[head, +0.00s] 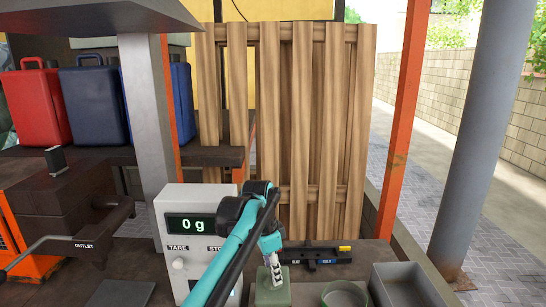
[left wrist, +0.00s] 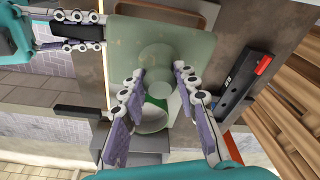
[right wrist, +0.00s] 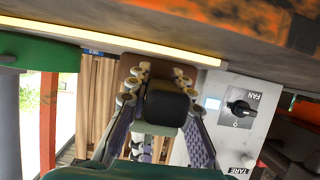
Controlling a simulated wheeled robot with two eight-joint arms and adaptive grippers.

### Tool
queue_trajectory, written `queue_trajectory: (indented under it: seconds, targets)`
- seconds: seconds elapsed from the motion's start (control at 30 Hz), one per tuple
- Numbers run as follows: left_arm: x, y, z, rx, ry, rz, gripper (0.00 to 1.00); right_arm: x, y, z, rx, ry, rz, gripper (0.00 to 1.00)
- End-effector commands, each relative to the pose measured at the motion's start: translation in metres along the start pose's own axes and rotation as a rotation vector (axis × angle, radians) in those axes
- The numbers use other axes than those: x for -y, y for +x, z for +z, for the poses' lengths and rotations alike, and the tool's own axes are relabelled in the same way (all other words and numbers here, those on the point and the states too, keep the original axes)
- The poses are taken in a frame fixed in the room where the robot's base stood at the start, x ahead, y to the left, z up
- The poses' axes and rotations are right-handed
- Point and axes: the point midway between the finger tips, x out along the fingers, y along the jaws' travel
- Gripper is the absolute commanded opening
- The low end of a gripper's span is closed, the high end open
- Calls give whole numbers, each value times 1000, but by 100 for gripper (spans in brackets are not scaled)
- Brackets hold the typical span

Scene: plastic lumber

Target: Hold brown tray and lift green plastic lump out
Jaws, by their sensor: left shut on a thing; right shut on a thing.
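The green plastic lump (head: 272,290) is a pale green block with a rounded knob, at the bottom middle of the head view. In the left wrist view the lump (left wrist: 195,45) fills the upper middle. My left gripper (left wrist: 159,72) is shut on its knob; it also shows from above in the head view (head: 271,256). The brown tray's rim (left wrist: 190,8) shows beyond the lump's far edge; the rest is hidden. My right gripper (right wrist: 158,82) is shut on a dark block-like handle (right wrist: 166,107), which appears to belong to the tray. I cannot tell whether lump and tray touch.
A white scale (head: 195,205) reading 0 g stands left of my left gripper. A black rack (head: 318,254) lies just behind. A green round container (head: 345,291) and a grey bin (head: 405,285) stand to the right. A wooden slatted panel (head: 312,130) stands behind.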

Motion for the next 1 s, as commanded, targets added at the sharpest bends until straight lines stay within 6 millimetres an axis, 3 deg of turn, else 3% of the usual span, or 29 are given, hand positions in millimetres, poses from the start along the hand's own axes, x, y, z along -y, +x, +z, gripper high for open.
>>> queue_trajectory:
  seconds: [0.3, 0.33, 0.4, 0.43, 0.77, 1.0]
  targets:
    - [0, -2, 0, 0, 0, 0, 0, 0, 0, 0, 1, 0, 0, 0]
    - [0, -2, 0, 0, 0, 0, 0, 0, 0, 0, 1, 0, 0, 24]
    - [0, -2, 0, 0, 0, 0, 0, 0, 0, 0, 1, 0, 0, 42]
    - [0, -2, 0, 0, 0, 0, 0, 0, 0, 0, 1, 0, 0, 45]
    - [0, -2, 0, 0, 0, 0, 0, 0, -2, 0, 0, 0, -1, 45]
    - [0, -2, 0, 0, 0, 0, 0, 1, -31, 0, 0, -3, -4, 45]
